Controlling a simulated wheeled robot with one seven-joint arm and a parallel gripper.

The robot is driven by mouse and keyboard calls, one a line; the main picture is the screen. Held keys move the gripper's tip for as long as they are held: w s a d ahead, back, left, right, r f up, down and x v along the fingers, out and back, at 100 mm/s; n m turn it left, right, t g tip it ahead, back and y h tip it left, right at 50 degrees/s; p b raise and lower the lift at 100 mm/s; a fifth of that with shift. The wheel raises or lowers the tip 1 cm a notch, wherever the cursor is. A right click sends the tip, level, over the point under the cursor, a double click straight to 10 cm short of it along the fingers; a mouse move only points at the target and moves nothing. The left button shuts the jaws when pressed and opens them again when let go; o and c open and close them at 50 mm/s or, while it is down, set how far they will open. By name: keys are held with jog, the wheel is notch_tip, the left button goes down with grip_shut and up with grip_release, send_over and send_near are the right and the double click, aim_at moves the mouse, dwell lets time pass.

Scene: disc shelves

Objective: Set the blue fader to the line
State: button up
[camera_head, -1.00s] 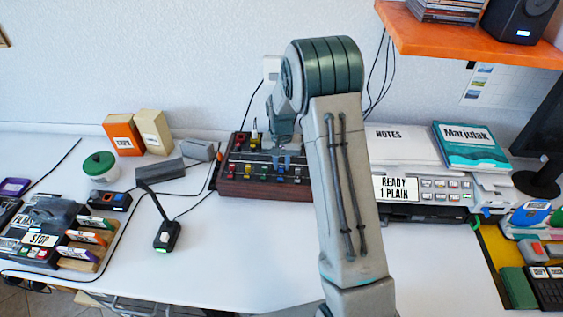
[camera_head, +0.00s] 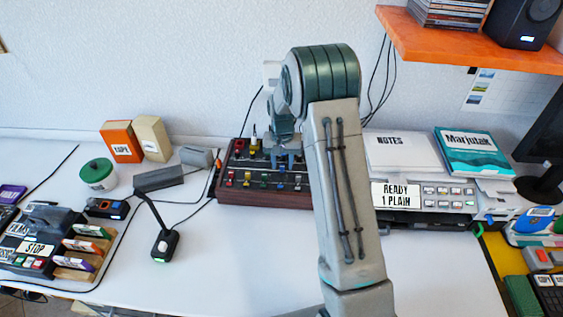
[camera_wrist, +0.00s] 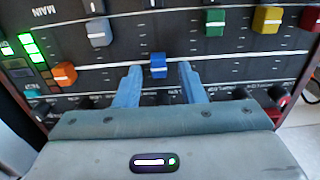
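The blue fader (camera_wrist: 158,66) stands on the mixer panel between my two fingers in the wrist view. My gripper (camera_wrist: 159,82) is open around the cap, with a visible gap on each side. In the head view the mixer (camera_head: 265,198) sits at the back of the desk, and my gripper (camera_head: 285,158) is over it. My arm hides the mixer's right end there.
Neighbouring faders are grey-blue (camera_wrist: 99,32) and orange (camera_wrist: 64,75) to the left, green (camera_wrist: 214,22) and yellow (camera_wrist: 267,18) to the right. A printer (camera_head: 425,195) stands right of the mixer. The desk's front middle (camera_head: 250,260) is clear.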

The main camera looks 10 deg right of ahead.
jog(key=shift+r, duration=0.1)
notch_tip(320, 180, up, 14)
jog(key=shift+f+b, duration=0.2)
jog(key=shift+b, duration=0.15)
dwell(0.5)
